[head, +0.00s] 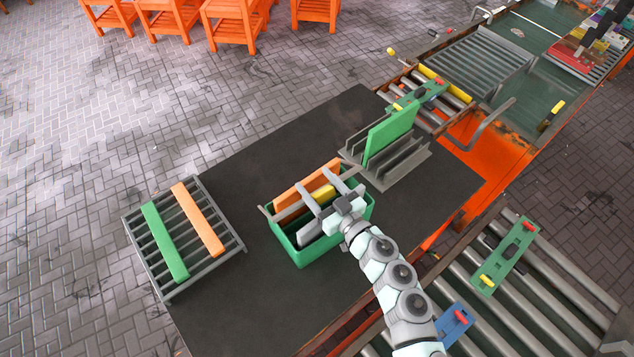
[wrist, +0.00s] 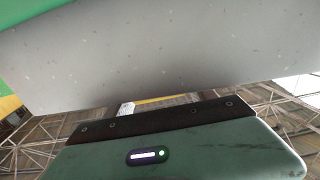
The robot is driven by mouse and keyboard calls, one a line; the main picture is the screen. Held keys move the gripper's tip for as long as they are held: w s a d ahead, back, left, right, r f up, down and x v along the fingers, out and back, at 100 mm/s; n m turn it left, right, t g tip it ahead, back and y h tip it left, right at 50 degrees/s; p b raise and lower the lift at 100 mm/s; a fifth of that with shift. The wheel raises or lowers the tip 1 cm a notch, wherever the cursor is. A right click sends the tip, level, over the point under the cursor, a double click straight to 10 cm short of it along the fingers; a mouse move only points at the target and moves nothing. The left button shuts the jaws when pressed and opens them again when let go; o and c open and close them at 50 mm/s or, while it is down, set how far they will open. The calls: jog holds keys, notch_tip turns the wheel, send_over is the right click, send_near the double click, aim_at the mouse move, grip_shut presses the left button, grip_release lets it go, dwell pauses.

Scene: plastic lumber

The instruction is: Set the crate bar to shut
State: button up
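A green crate (head: 298,254) stands on the dark table in the head view. An orange board (head: 300,183), a yellow piece (head: 322,193) and grey pieces (head: 312,231) show in it. A thin grey bar (head: 287,213) lies across its left part; I cannot tell for sure whether this is the crate bar or its setting. My gripper (head: 317,182) is over the crate, its two grey fingers spread apart. In the wrist view a speckled grey surface (wrist: 170,50) fills the top, close to the camera. No hold on anything can be made out.
Left of the crate, a grey slatted rack (head: 165,293) carries a green board (head: 164,243) and an orange board (head: 198,220). Behind it to the right, a grey slotted holder (head: 404,170) has an upright green board (head: 390,132). Roller conveyors (head: 545,290) lie right. The table front (head: 260,325) is clear.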

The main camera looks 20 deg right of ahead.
grip_shut()
dwell(0.5)
